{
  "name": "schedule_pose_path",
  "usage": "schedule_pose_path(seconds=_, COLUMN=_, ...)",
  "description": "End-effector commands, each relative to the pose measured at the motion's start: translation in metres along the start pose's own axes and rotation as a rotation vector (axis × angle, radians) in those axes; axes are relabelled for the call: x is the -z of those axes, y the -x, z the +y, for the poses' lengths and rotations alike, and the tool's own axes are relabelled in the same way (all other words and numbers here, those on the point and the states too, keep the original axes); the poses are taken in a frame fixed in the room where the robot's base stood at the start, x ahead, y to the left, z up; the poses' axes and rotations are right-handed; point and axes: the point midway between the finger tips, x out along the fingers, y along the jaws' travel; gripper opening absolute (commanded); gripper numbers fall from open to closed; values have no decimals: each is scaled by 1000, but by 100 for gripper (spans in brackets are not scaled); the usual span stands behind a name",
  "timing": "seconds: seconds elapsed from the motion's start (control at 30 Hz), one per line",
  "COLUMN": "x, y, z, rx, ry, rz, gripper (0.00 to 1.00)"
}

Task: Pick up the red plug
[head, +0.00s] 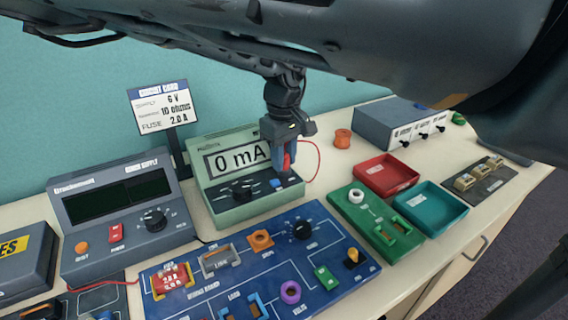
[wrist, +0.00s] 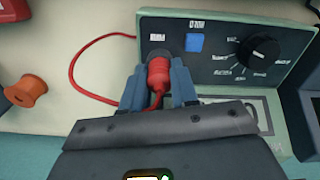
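The red plug (wrist: 158,76) stands at a dark socket on the green multimeter (head: 232,212), which reads "0 mA". A red lead runs from it in a loop. My gripper (wrist: 159,80) has its two blue-grey fingers on either side of the plug, and they appear to touch it. In the head view my gripper (head: 284,160) is over the meter's right end, with a bit of the red plug (head: 286,161) showing between the fingers. Whether the plug's tip is still inside the socket is hidden.
A blue wiring board (head: 205,292) with several parts lies in front of the meter. A power supply (head: 120,212) stands at left. Red (head: 388,162) and teal (head: 462,208) trays and a green board (head: 352,213) are at right. An orange spool (head: 342,138) stands behind.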

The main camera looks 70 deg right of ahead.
Motion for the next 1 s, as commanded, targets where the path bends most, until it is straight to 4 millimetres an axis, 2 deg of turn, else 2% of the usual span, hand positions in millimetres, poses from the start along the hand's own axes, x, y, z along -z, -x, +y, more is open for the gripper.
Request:
schedule_pose_path(seconds=0.03, x=0, y=0, z=0, rx=0, ry=0, rz=0, gripper=23)
schedule_pose_path(seconds=0.3, x=0, y=0, z=0, rx=0, ry=0, rz=0, gripper=0)
schedule_pose_path(seconds=0.67, x=0, y=5, z=0, rx=-1, ry=0, rz=0, gripper=0)
schedule_pose_path(seconds=0.77, x=0, y=12, z=0, rx=-2, ry=1, rz=0, gripper=0)
schedule_pose_path(seconds=0.93, x=0, y=40, z=0, rx=-3, ry=1, rz=2, gripper=0)
schedule_pose_path(seconds=1.0, x=-4, y=47, z=16, rx=-3, ry=-5, rz=-1, gripper=0)
